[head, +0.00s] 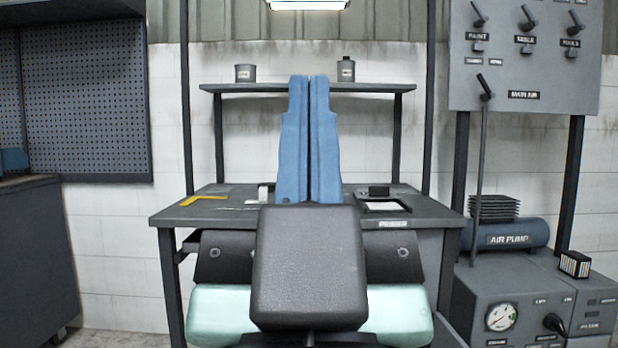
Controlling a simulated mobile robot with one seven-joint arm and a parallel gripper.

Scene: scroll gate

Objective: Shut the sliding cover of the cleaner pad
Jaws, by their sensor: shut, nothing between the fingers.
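My gripper (309,82) points up in the middle of the view, its two long blue fingers side by side and shut with nothing between them. A small dark-framed flat item with a white face (384,207) lies on the right part of the workbench and may be the cleaner pad. A small dark block (379,191) sits at its far side; I cannot tell whether this is the sliding cover. In the picture, my gripper is left of both and apart from them. My arm hides the middle of the bench.
The grey workbench (430,215) also holds a yellow angle piece (203,199) and a small white block (263,193). A shelf (370,87) with two cans stands above. At right are a lever panel (525,75) and an air pump (510,235); at left, a dark cabinet (35,255).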

